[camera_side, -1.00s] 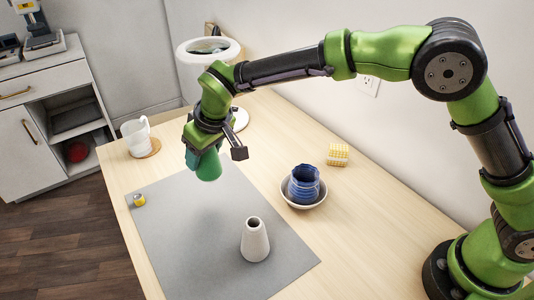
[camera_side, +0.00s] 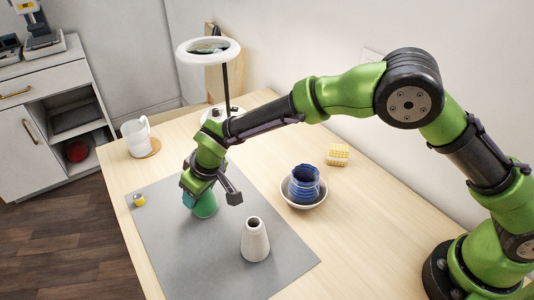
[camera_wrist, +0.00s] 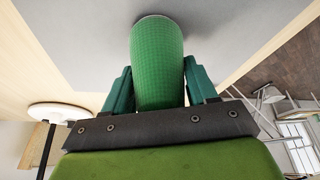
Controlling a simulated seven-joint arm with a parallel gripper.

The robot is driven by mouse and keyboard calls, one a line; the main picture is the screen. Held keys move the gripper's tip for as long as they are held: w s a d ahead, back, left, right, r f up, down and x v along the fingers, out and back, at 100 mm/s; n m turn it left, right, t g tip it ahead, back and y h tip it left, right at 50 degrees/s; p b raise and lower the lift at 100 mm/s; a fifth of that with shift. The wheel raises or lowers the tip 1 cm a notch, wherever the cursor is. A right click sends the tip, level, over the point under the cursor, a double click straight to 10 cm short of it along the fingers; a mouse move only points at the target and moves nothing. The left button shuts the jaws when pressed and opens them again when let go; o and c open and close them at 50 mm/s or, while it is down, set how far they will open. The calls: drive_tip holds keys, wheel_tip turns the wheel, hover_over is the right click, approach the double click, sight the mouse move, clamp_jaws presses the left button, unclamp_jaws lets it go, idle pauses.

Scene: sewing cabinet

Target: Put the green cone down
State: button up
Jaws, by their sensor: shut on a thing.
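The green cone (camera_side: 205,206) is in my gripper (camera_side: 197,200), low over the grey mat (camera_side: 200,260) toward its far end. The wrist view shows the green cone (camera_wrist: 157,65) between the two teal fingers of my gripper (camera_wrist: 158,90), which are shut on it. In the side view I cannot tell whether the cone's lower end touches the mat. My gripper hides part of the cone there.
A white cone (camera_side: 255,240) stands on the mat, nearer and to the right. A bowl (camera_side: 305,201) with a ribbed blue thing (camera_side: 304,183) is right of the mat. A yellow block (camera_side: 338,155), a small yellow spool (camera_side: 139,200), a white mug (camera_side: 136,138) and a ring lamp (camera_side: 208,51) are around.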

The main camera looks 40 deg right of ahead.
drive_tip(key=shift+f, duration=0.1)
drive_tip(key=o, duration=1.1)
